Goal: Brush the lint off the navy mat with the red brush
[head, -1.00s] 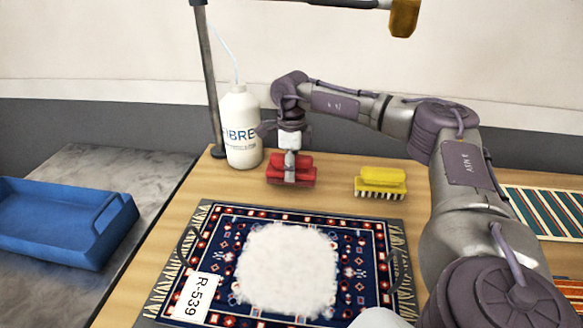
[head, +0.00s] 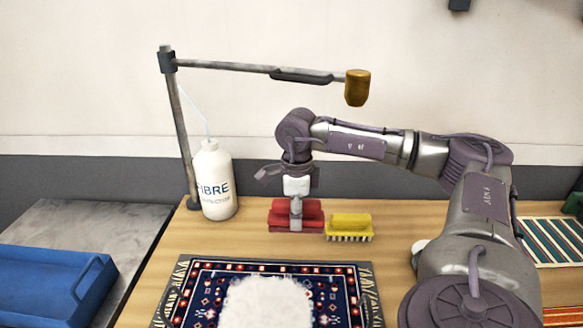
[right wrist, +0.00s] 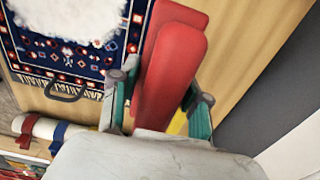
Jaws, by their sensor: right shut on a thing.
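The red brush (head: 283,220) is in my right gripper (head: 296,212), whose fingers are shut across its grip. The brush hangs behind the mat's far edge, left of the yellow brush; it looks raised, but its underside is hidden. In the right wrist view the red brush (right wrist: 172,75) sits between the fingers (right wrist: 158,108). The navy mat (head: 205,290) has a patterned border and a fringe, and also shows in the right wrist view (right wrist: 40,52). A thick white patch of lint (head: 268,302) covers its middle. My left gripper is out of view.
A yellow brush (head: 349,224) stands close right of the red brush. A white bottle (head: 214,185) and a post with a lamp-like arm (head: 260,71) stand at the back left. A blue tray (head: 45,285) lies left. Striped rugs (head: 550,240) lie right.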

